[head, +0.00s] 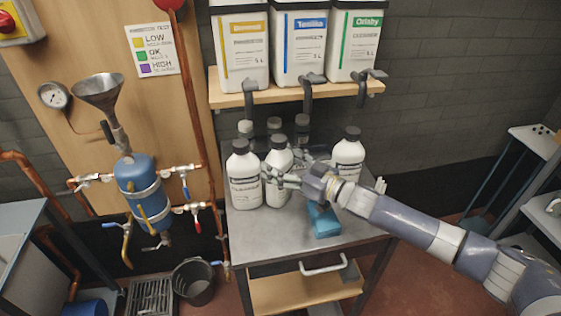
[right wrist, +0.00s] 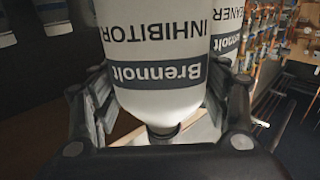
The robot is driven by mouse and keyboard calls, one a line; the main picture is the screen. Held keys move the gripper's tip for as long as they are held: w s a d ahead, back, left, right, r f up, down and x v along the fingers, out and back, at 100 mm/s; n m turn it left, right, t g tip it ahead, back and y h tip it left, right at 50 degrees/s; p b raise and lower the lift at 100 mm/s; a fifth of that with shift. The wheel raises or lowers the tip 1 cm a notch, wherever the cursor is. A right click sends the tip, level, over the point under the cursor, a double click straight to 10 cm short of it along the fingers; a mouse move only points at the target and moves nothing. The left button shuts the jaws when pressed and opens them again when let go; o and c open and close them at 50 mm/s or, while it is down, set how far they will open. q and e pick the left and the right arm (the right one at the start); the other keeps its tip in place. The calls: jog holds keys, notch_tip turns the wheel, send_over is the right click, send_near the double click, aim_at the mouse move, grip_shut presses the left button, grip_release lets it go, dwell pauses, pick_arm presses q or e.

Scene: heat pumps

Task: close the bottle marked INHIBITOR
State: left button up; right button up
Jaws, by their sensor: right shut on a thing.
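The bottle marked INHIBITOR (right wrist: 160,60) is white with a dark label band. It fills the middle of the right wrist view, where its lettering appears upside down. In the head view I take it to be the middle front bottle (head: 277,158), upright on the grey table with a dark top; its lettering is too small to read there. My right gripper (head: 273,177) is shut on this bottle, with its fingers (right wrist: 163,112) on either side of it. How tightly the dark top sits cannot be seen. My left gripper is not in view.
A similar white bottle (head: 244,178) stands close on the left, another (head: 348,155) on the right. Several capped bottles stand behind. A blue object (head: 323,220) lies on the table (head: 285,238) in front. A wooden shelf (head: 290,95) with three large canisters hangs above.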

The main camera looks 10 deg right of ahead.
jog(key=shift+f, duration=0.2)
jog(key=o, duration=2.1)
jog(key=shift+r, duration=0.1)
jog(key=b+v, duration=0.2)
jog(key=v, duration=1)
